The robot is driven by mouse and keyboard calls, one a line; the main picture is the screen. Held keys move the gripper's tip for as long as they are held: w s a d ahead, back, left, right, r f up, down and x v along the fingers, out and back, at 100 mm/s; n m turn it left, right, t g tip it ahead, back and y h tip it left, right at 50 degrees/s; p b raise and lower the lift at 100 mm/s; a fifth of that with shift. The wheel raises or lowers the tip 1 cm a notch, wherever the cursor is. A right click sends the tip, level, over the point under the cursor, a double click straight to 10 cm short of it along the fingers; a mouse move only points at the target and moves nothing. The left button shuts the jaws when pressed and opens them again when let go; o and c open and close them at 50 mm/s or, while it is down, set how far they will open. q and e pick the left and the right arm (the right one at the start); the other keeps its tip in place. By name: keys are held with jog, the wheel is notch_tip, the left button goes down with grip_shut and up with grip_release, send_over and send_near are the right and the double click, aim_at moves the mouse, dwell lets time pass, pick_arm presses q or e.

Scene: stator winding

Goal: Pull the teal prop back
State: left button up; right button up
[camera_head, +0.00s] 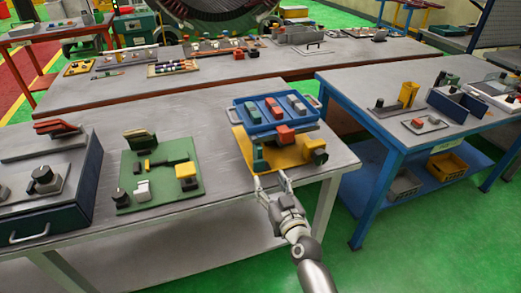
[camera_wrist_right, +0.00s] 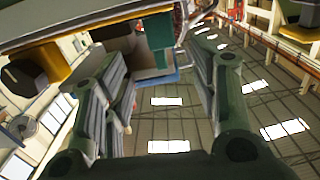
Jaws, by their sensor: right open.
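The teal prop (camera_head: 259,160) stands on the yellow plate (camera_head: 238,140), under the left front part of the blue tray (camera_head: 244,116). My right gripper (camera_head: 271,183) is open and empty at the table's front edge, just in front of the plate, with its fingers pointing toward it. In the right wrist view the teal prop (camera_wrist_right: 158,50) shows beyond and between the two spread fingers (camera_wrist_right: 165,75). I cannot tell how far it is from the fingertips. My left gripper is not in view.
Red and grey blocks sit in the blue tray. A yellow block (camera_head: 316,146) with a dark knob is at the plate's right. A green board (camera_head: 160,190) with parts lies to the left. A blue table (camera_head: 382,134) stands to the right, across a gap.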

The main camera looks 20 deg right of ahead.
aim_at(260, 163)
jog(key=w, duration=0.8)
jog(key=shift+w+a+r, duration=0.15)
jog(key=shift+w+a, duration=0.05)
jog(key=shift+w, duration=0.7)
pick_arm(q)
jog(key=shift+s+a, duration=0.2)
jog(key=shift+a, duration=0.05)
pick_arm(e)
jog(key=shift+w, duration=0.3)
jog(key=shift+c, duration=0.3)
grip_shut()
jog(key=s+p, duration=0.1)
jog(key=s, duration=0.3)
jog(key=shift+s+r+p, duration=0.1)
jog(key=shift+s+p, duration=0.05)
jog(key=shift+p, duration=0.2)
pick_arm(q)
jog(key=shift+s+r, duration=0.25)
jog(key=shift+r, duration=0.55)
pick_arm(e)
jog(key=shift+f, duration=0.2)
